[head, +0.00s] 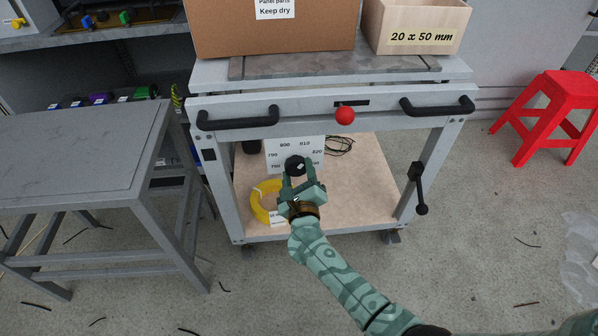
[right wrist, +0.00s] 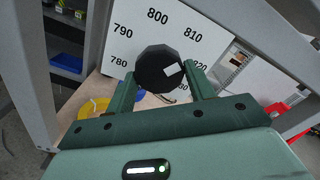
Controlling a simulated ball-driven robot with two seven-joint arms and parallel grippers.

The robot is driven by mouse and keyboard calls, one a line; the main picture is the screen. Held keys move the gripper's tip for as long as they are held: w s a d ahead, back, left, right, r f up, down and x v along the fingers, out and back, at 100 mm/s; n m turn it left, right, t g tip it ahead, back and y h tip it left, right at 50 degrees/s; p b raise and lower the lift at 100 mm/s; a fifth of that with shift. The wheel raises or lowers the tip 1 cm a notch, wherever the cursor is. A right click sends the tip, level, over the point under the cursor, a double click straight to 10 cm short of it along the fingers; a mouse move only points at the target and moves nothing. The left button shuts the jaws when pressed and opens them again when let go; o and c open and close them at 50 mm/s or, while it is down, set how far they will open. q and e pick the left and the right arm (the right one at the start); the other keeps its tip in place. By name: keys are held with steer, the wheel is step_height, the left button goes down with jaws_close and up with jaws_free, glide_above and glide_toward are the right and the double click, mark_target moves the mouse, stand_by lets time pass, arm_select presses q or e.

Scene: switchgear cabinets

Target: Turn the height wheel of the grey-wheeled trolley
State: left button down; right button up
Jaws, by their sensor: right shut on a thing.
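The trolley (head: 228,107) stands in front of me with a grey frame, two black handles and a wooden lower shelf. Its height wheel is a round black knob (head: 295,163) with a white mark, in front of a white scale plate (head: 311,148) numbered around 800. In the right wrist view the knob (right wrist: 152,66) sits between the fingers of my right gripper (right wrist: 163,80), and its white mark faces right. In the head view my right gripper (head: 298,178) is shut on the knob and hides part of the plate. My left gripper is not in view.
A red ball knob (head: 345,115) sits on the front rail and a black crank (head: 420,190) on the right leg. A yellow coil (head: 260,201) lies on the lower shelf. A cardboard box (head: 270,32) and wooden box (head: 417,22) stand on top. A grey table (head: 80,145) stands left, a red stool (head: 550,105) right.

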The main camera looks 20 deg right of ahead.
steer(key=n+p, duration=0.2)
steer(key=n, duration=0.6)
steer(key=shift+r+p, duration=0.15)
steer(key=shift+p, duration=0.2)
arm_select(q)
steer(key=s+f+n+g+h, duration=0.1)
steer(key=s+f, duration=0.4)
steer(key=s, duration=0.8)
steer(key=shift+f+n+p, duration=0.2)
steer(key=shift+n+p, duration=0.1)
steer(key=shift+p, duration=0.05)
arm_select(e)
steer(key=shift+s+n, duration=0.1)
steer(key=shift+n, duration=1.7)
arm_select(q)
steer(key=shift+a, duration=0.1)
arm_select(e)
steer(key=o, duration=1)
steer(key=shift+c, duration=0.2)
